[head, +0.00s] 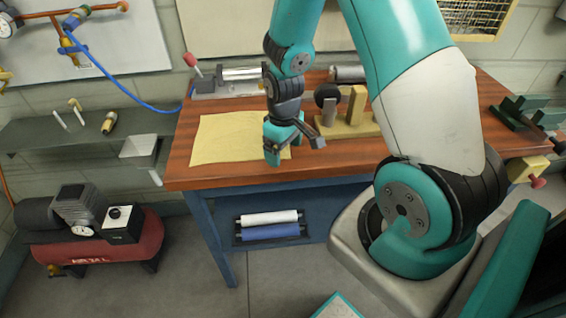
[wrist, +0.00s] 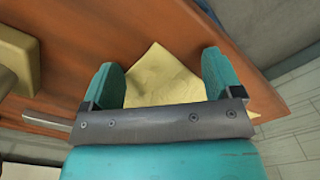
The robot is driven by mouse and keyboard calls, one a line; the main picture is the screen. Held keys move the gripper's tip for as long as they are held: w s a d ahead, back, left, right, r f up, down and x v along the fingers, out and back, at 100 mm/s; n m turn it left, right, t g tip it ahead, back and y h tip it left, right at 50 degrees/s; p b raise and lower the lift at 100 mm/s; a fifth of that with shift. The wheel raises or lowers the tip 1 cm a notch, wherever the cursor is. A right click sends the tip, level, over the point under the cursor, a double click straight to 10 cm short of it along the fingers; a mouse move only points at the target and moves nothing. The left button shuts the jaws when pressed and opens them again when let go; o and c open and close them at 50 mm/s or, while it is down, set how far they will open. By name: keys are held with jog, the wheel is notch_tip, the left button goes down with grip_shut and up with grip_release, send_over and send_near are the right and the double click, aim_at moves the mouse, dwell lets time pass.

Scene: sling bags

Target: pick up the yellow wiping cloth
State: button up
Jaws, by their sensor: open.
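The yellow wiping cloth (head: 225,138) lies spread out on the left part of the wooden workbench (head: 330,166), near its front edge. My gripper (head: 284,150) is over the right side of the cloth and hides part of it. In the wrist view, the cloth (wrist: 163,78) shows between and beyond the two teal fingers of my gripper (wrist: 165,85). The fingers are apart with nothing gripped. I cannot tell how far the fingertips are above the cloth.
A wooden block fixture (head: 352,122) stands on the bench right of my gripper. A metal roller device (head: 235,80) is behind the cloth. A green clamp-like tool (head: 520,112) is at the bench's right end. A grey shelf (head: 90,140) is to the left.

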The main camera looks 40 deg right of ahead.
jog(key=shift+f, duration=0.15)
jog(key=shift+c, duration=0.2)
grip_shut()
notch_tip(320, 180, up, 30)
jog(key=p, duration=2.5)
jog(key=shift+p, duration=0.35)
